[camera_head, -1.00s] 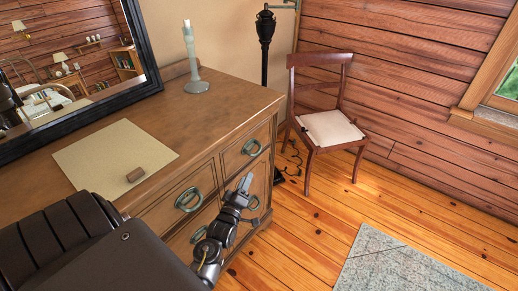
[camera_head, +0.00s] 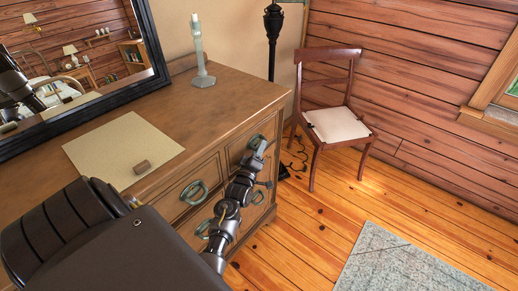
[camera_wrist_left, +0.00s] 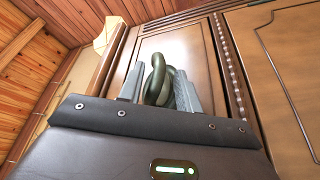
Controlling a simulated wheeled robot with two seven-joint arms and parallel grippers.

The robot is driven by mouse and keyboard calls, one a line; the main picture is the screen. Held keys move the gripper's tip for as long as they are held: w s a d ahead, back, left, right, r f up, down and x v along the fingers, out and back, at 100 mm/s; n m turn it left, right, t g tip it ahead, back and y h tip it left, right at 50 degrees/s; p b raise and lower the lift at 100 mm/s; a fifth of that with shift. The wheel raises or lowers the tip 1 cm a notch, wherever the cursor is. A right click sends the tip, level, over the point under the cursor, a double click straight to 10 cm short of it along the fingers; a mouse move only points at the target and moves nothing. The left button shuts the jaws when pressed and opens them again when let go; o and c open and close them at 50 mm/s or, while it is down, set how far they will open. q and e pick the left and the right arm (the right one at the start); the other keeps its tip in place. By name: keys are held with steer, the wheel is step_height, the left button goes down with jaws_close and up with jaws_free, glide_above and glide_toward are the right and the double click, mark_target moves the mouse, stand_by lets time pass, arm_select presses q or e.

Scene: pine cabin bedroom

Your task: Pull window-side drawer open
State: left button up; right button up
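The dresser (camera_head: 215,115) has wooden drawers with green ring handles. The window-side drawer (camera_head: 236,151) is the top one at the right end of its front, and it looks shut. My left gripper (camera_head: 256,152) is at this drawer's handle and covers part of it in the head view. In the left wrist view the handle's ring (camera_wrist_left: 160,80) stands between my two spread fingers (camera_wrist_left: 158,88), in front of the drawer face (camera_wrist_left: 190,42). The fingers look open around the ring; a firm grip does not show. My right gripper is out of view.
A chair (camera_head: 335,125) stands to the right. The wooden floor before the drawers is clear up to the rug (camera_head: 405,265).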

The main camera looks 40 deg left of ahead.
arm_select(q)
steer(key=shift+w+a+f, duration=0.1)
steer(key=shift+w+f, duration=0.05)
steer(key=shift+f, duration=0.1)
